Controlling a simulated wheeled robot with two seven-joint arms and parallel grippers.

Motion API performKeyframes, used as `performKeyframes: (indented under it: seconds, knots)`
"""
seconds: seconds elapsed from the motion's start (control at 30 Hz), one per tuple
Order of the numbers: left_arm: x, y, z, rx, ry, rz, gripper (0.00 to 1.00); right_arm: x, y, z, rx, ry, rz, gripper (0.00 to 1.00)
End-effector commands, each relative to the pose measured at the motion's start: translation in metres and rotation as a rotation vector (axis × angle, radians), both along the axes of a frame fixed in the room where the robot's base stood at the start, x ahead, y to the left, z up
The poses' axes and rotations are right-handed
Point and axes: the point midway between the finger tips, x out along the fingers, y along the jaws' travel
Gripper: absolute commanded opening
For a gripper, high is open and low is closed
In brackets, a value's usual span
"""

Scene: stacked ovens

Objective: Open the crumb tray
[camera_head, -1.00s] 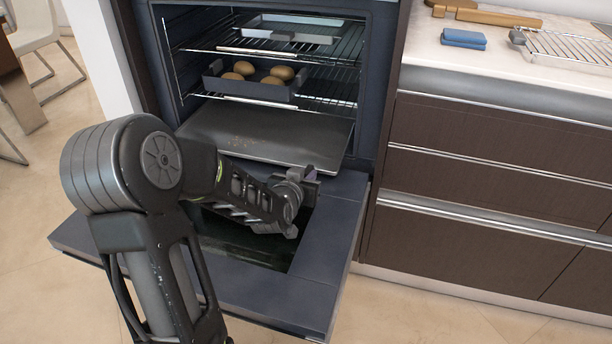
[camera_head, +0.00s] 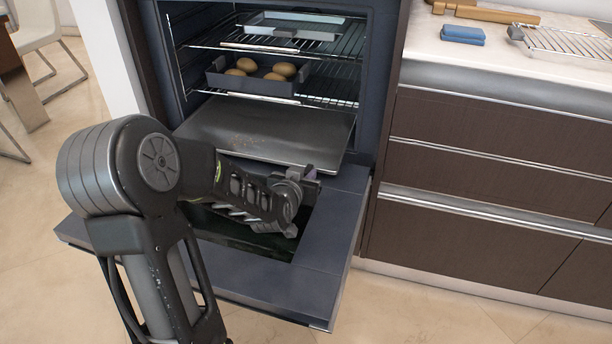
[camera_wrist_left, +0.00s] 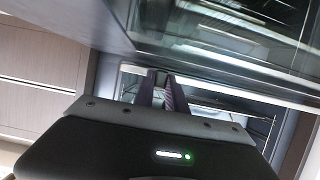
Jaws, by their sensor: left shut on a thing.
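The crumb tray (camera_head: 262,130) is a flat grey metal sheet with brown crumbs near its middle. It sticks out of the oven's bottom, above the lowered door. My left gripper (camera_head: 311,177) is at the tray's front edge, near its right corner, and is shut on it. The fingertips are mostly hidden by my wrist in the head view. In the left wrist view, the two dark fingers (camera_wrist_left: 160,92) are close together, and the grip itself is hard to make out. My right gripper is not in view.
The oven door (camera_head: 330,235) lies open below the tray, under my left arm. Above the tray, a rack holds a dark pan (camera_head: 252,84) with several potato-like items. A lighter pan (camera_head: 292,25) sits higher. Drawers (camera_head: 490,165) stand close on the right.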

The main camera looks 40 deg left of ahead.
Motion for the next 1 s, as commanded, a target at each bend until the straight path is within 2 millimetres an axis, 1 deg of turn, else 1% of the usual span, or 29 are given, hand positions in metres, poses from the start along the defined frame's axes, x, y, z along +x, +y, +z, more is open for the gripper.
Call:
performKeyframes:
  seconds: [0.27,0.3,0.5,0.57,0.87,1.0]
  knots:
    - [0.001,0.0,0.001,0.001,-0.003,0.0,0.0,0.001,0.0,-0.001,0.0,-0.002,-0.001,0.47]
    - [0.001,0.0,0.001,0.001,-0.003,0.0,0.18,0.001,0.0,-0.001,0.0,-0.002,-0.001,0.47]
    - [0.001,0.0,0.001,0.001,-0.002,0.0,0.34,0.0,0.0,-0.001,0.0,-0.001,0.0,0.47]
    - [0.001,0.0,0.001,0.001,-0.002,0.0,0.38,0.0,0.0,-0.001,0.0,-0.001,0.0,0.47]
    - [-0.001,0.0,0.002,0.0,-0.001,0.0,0.38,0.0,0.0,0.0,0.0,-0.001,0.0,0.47]
    - [-0.01,-0.003,0.007,0.001,-0.002,0.0,0.38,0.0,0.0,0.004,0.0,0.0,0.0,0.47]
